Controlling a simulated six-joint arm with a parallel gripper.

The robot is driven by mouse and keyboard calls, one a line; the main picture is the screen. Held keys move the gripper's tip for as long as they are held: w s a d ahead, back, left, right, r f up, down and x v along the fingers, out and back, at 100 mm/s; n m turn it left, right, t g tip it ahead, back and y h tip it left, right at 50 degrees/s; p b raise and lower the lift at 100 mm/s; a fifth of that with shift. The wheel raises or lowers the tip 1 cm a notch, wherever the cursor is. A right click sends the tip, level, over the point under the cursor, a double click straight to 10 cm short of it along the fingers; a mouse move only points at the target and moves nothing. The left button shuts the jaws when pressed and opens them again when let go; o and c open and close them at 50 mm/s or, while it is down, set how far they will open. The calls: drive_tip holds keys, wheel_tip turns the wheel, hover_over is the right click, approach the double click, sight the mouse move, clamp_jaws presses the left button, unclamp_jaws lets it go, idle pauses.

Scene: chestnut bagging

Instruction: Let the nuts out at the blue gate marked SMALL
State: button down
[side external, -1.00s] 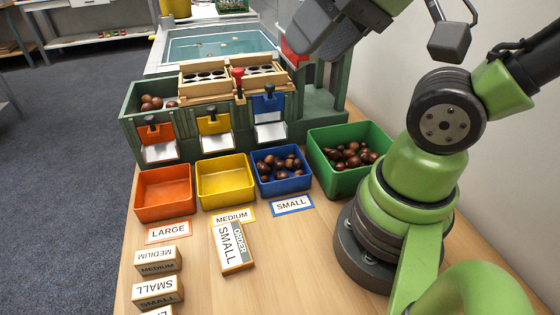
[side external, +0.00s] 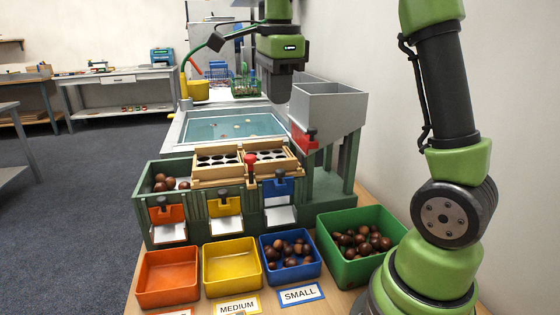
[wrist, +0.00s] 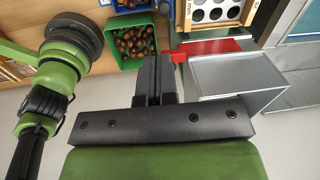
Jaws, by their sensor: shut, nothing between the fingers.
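The blue gate (side external: 278,187) with its dark knob is at the right of the green sorter's front in the side view. It sits higher than the yellow gate (side external: 224,206) and orange gate (side external: 166,214). The white chute (side external: 280,215) below it looks empty. The blue bin (side external: 270,267) in front holds several brown nuts, behind the SMALL label (side external: 300,294). My gripper (side external: 277,98) is up behind the sorter, near the grey hopper, fingers pointing down, clear of the blue gate. In the wrist view its fingers (wrist: 155,72) are shut together and empty.
The grey hopper (side external: 330,100) with a red gate (side external: 304,137) stands at the right. The green bin (side external: 330,222) of nuts is below it. Yellow (side external: 232,286) and orange (side external: 168,295) bins look empty. A water basin (side external: 178,130) lies behind the sorter.

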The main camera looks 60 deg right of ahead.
sight(280, 172)
drive_tip(key=shift+m, duration=0.5)
drive_tip(key=f, duration=0.4)
drive_tip(key=d+f, duration=0.1)
drive_tip(key=f, duration=0.4)
drive_tip(key=w+f, duration=0.1)
drive_tip(key=f, duration=0.4)
drive_tip(key=shift+d+f, duration=0.15)
drive_tip(key=shift+d, duration=0.2)
drive_tip(key=shift+s+f, duration=0.1)
drive_tip(key=shift+f, duration=1.95)
wheel_tip(280, 172, up, 15)
drive_tip(key=a, duration=0.1)
